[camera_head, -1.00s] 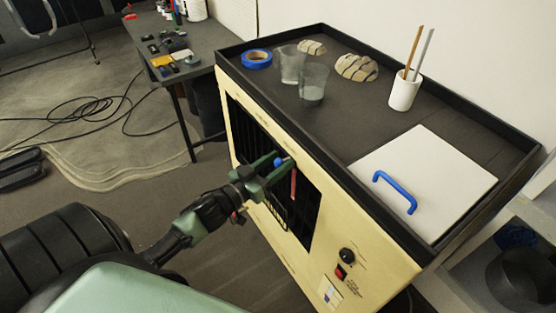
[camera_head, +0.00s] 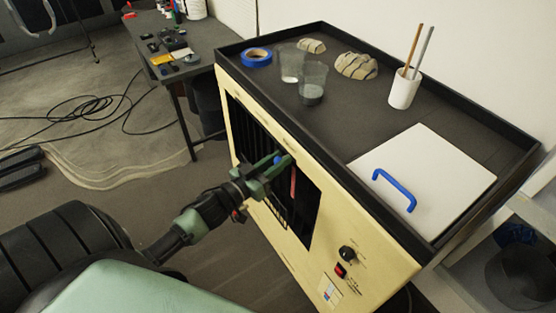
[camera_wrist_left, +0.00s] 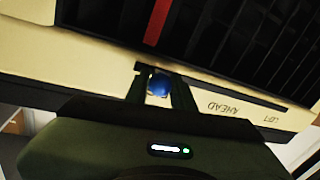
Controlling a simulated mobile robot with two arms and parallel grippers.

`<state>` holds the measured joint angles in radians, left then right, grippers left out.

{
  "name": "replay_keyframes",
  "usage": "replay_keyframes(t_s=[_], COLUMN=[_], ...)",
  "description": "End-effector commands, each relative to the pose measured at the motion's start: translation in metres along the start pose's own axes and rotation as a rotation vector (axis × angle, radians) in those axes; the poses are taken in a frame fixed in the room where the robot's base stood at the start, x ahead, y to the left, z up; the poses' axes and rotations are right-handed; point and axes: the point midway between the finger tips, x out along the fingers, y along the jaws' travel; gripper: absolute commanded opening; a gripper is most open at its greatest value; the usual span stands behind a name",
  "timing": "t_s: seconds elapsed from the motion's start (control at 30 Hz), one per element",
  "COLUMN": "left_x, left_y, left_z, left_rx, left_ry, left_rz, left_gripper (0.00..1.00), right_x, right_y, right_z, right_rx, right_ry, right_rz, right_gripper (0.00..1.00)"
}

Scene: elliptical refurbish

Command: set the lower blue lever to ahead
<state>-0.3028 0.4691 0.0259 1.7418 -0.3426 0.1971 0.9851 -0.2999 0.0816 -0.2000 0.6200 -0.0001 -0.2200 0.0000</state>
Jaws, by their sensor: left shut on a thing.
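My left gripper (camera_head: 280,163) is at the cabinet's slatted front in the head view. It is shut on the blue knob (camera_head: 279,158) of a lever. In the left wrist view the blue knob (camera_wrist_left: 159,86) sits between the two fingers of my left gripper (camera_wrist_left: 158,84). A dark slot (camera_wrist_left: 235,84) runs to the right of the knob. The upside-down label AHEAD (camera_wrist_left: 231,109) is printed beside the slot, right of the knob, with another label further right. The lever's shaft is hidden. My right gripper is not in view.
A red bar (camera_head: 293,182) stands close to my left fingertips at the dark slats. The cabinet top (camera_head: 340,130) holds blue tape (camera_head: 257,57), clear cups (camera_head: 312,82), stones (camera_head: 356,66) and a white cup (camera_head: 404,90). A workbench (camera_head: 187,73) stands behind at left.

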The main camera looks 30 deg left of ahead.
Motion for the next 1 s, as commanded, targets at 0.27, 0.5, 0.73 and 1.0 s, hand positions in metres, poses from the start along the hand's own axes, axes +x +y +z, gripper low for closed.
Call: replay_keyframes(t_s=[0.27, 0.5, 0.73, 1.0], left_x=[0.0, 0.0001, 0.0001, 0.0015], left_y=[0.0002, 0.0002, 0.0002, -0.0056], left_z=[-0.0004, -0.0005, -0.0006, -0.001], left_rx=[0.0, 0.0, 0.0, 0.002], left_ry=[0.001, 0.001, 0.001, 0.0], left_rz=[0.001, 0.001, 0.001, 0.001], left_gripper=[0.0, 0.0, 0.0, 0.0], right_x=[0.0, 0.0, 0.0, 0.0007], right_y=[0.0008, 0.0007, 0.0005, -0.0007], right_z=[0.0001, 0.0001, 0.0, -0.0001], right_rx=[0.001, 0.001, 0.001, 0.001], right_ry=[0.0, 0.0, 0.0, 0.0], right_rz=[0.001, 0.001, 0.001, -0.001], right_gripper=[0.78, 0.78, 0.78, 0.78])
